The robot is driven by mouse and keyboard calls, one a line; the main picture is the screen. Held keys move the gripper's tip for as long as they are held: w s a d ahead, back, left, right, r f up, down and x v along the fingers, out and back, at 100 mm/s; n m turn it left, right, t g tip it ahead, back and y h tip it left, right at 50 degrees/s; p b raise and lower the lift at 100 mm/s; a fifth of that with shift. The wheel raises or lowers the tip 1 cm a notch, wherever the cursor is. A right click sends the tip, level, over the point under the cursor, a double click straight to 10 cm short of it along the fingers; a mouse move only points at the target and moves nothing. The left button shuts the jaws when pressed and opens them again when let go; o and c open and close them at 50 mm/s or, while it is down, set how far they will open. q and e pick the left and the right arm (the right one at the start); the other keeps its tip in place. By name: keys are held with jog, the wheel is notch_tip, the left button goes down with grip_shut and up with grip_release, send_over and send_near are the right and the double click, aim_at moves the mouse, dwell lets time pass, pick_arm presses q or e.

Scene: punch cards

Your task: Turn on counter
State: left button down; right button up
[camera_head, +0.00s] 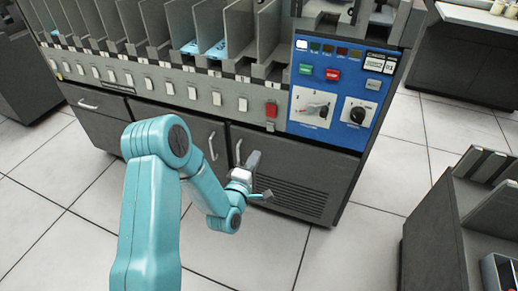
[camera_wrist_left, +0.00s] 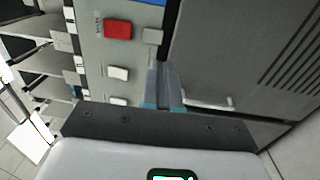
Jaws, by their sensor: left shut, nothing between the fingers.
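The card machine (camera_head: 175,88) has a row of small white switches and one red switch (camera_head: 271,109) at the right end of that row. The red switch also shows at upper left in the left wrist view (camera_wrist_left: 118,29), beside a label too small to read. A blue control panel (camera_head: 335,92) with buttons and two dials is right of it. I cannot read which control is marked counter. My left gripper (camera_head: 254,158) is shut and empty, in front of the lower cabinet doors, below the red switch and apart from it. My right gripper is not in view.
Cabinet doors with upright handles (camera_head: 212,146) and a vented panel (camera_head: 290,195) lie below the switch row. Card pockets with grey dividers (camera_head: 240,25) stand above it. A dark rack (camera_head: 450,225) stands at right. Tiled floor (camera_head: 350,240) is clear between.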

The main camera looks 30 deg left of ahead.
pick_arm(q)
jog(key=shift+v, duration=1.75)
jog(key=shift+f, duration=0.15)
